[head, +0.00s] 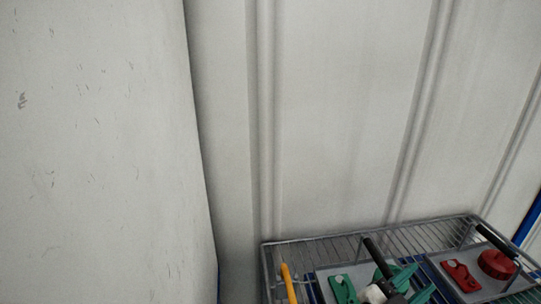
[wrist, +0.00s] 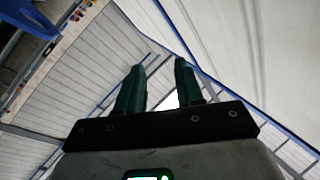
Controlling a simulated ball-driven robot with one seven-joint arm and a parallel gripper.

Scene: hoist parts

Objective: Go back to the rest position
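My gripper (wrist: 158,67) shows in the wrist view with its two dark green fingers apart. Nothing is between the fingers; pale wall panels and blue-edged beams show past them. The fingers point away from the parts, toward the upper structure of the room. I cannot make out my gripper in the head view. There, a wire basket (head: 349,232) stands at the lower right. It holds green parts (head: 342,289), a red clamp-like part (head: 460,275), a round red part (head: 497,264) and a black-handled part (head: 378,257). The bottom edge of the picture cuts off some of these.
A scuffed white wall (head: 95,140) fills the left of the head view, and ribbed pale panels (head: 340,110) stand behind the basket. A yellow handle (head: 288,283) stands at the basket's left. A blue object (wrist: 28,15) is at the wrist view's upper left. No obstacle touches my fingers.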

